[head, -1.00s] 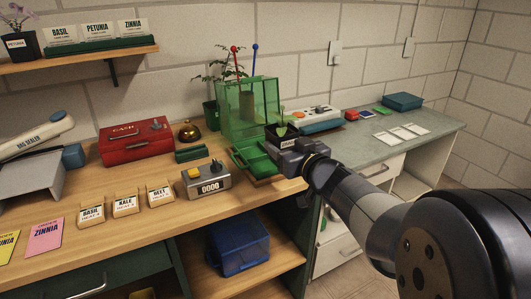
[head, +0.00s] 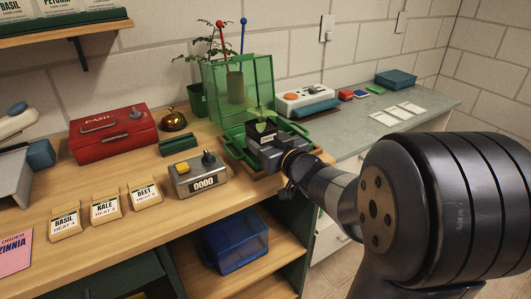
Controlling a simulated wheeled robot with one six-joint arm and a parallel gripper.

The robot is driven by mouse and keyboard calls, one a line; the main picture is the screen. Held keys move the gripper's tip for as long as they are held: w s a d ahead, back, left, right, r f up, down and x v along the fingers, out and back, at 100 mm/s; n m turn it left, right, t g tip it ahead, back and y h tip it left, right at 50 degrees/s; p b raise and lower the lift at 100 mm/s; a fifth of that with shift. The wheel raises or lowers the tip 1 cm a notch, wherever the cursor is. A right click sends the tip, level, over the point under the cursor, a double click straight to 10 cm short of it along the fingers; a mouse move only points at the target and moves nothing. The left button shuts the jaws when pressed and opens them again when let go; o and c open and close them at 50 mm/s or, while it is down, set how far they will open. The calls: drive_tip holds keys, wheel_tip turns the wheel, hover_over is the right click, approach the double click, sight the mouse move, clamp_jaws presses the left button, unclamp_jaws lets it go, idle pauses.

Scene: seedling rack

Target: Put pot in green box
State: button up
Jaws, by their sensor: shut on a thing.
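The green box (head: 232,153) is on the wooden counter, with its see-through green lid (head: 212,88) standing raised at the back. A small dark pot (head: 254,135) with a green seedling is at the box's open base, in front of the raised lid. My gripper (head: 271,144) is shut on the pot from the right side. The pot looks upright. It covers part of the base, and I cannot tell whether it touches the bottom or hangs just above it.
A grey counter device reading 0000 (head: 198,182) stands left of the box, with a dark green block (head: 180,144) behind it. A red cash box (head: 113,133) and brass bell (head: 173,121) are further left. A white device (head: 304,100) is right of the lid.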

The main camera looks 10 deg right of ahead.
drive_tip(key=shift+f, duration=1.4)
drive_tip(key=shift+b, duration=0.3)
drive_tip(key=shift+f+b, duration=0.35)
drive_tip(key=shift+f, duration=0.15)
drive_tip(key=o, duration=0.9)
drive_tip(key=shift+c, duration=0.2)
drive_tip(key=o, duration=0.3)
drive_tip(key=shift+s+f, duration=0.1)
drive_tip(key=shift+f, duration=0.05)
drive_tip(key=shift+o, duration=0.2)
drive_tip(key=shift+r+p, duration=0.45)
drive_tip(key=shift+p, duration=0.05)
drive_tip(key=p+v, duration=0.1)
drive_tip(key=v, duration=1)
drive_tip(key=shift+s+r, duration=0.25)
drive_tip(key=shift+s, duration=0.15)
